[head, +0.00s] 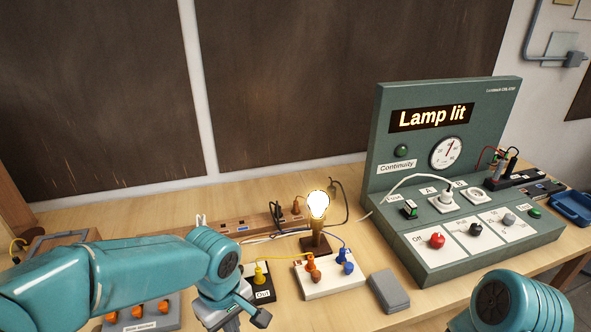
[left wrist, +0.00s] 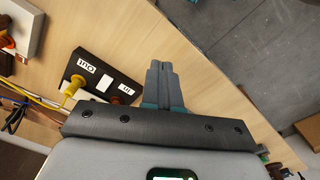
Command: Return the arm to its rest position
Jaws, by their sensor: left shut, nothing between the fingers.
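My left arm (head: 150,270) reaches in from the left in the head view, its wrist bent down near the table's front edge. In the left wrist view my left gripper (left wrist: 162,70) is shut and empty, its fingers together above bare wood. The lamp bulb (head: 318,205) glows on its dark stand at mid-table. The test panel (head: 450,150) reads "Lamp lit". A black block labelled "Out" (head: 263,292) with a yellow plug lies beside my left wrist; it also shows in the left wrist view (left wrist: 100,80). My right arm (head: 520,305) shows at lower right; its gripper is out of view.
A white terminal block (head: 325,282) with orange and blue plugs sits before the lamp. A grey box (head: 389,290) lies right of it. A power strip (head: 235,226) and loose wires run behind. A blue tray (head: 572,207) is at far right.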

